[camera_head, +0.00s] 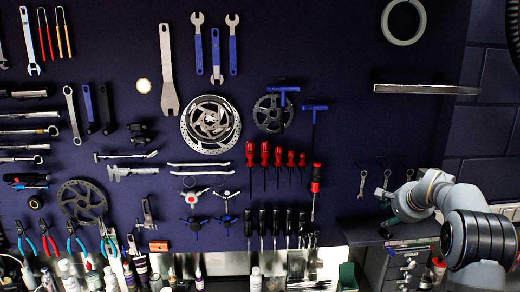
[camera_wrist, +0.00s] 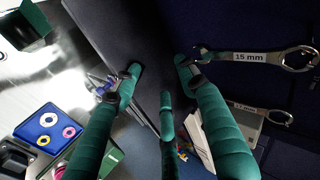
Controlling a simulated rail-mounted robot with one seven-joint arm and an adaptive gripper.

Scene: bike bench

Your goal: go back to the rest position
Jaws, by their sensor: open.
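My gripper (camera_head: 388,208) is at the lower right in the head view, in front of the dark tool wall and just below a few small hanging wrenches (camera_head: 362,184). In the wrist view my gripper (camera_wrist: 158,68) shows green padded fingers spread apart with nothing between them. A wrench labelled 15 mm (camera_wrist: 248,57) is to the right of the fingers, apart from them. A second labelled wrench (camera_wrist: 277,116) is below it, partly hidden by the right finger.
A grey drawer cabinet (camera_head: 402,262) stands below my gripper. A dark green bin (camera_head: 347,277) is left of it. A shelf (camera_head: 427,89) sticks out above. Screwdrivers (camera_head: 315,188) hang to the left. A blue tray (camera_wrist: 30,130) holding rings is at lower left in the wrist view.

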